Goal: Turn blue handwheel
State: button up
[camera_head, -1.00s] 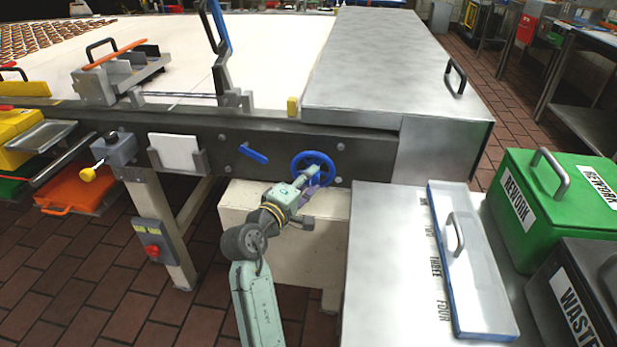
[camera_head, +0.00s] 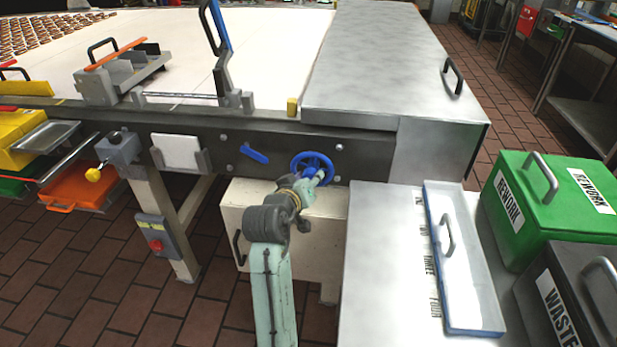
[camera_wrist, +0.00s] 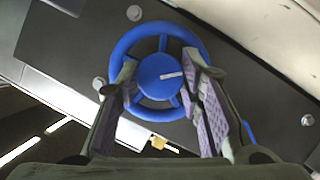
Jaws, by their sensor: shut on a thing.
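The blue handwheel (camera_head: 298,160) is mounted on the dark side rail of the conveyor, right of a small blue lever. In the wrist view the handwheel (camera_wrist: 150,29) shows a round hub with a short white mark pointing to the right. My gripper (camera_wrist: 159,72) reaches the wheel from the front, one finger on each side of the hub, lying across the lower rim. It is shut on the handwheel. In the head view my gripper (camera_head: 319,178) is small and partly hidden by my wrist at the wheel's lower right.
The blue lever (camera_head: 254,155) sits just left of the wheel. A cream box (camera_head: 240,205) stands below it. A steel table (camera_head: 385,270) with a lidded tray (camera_head: 465,270) is at right, beside the green rework bin (camera_head: 520,225). Bolt heads dot the rail.

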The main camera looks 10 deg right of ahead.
jog(key=shift+m+y, duration=0.3)
jog(key=shift+m, duration=0.3)
jog(key=o, duration=1.2)
jog(key=shift+c, duration=0.2)
jog(key=v, duration=1.2)
jog(key=shift+s+d+f, duration=0.1)
jog(key=shift+d, duration=0.1)
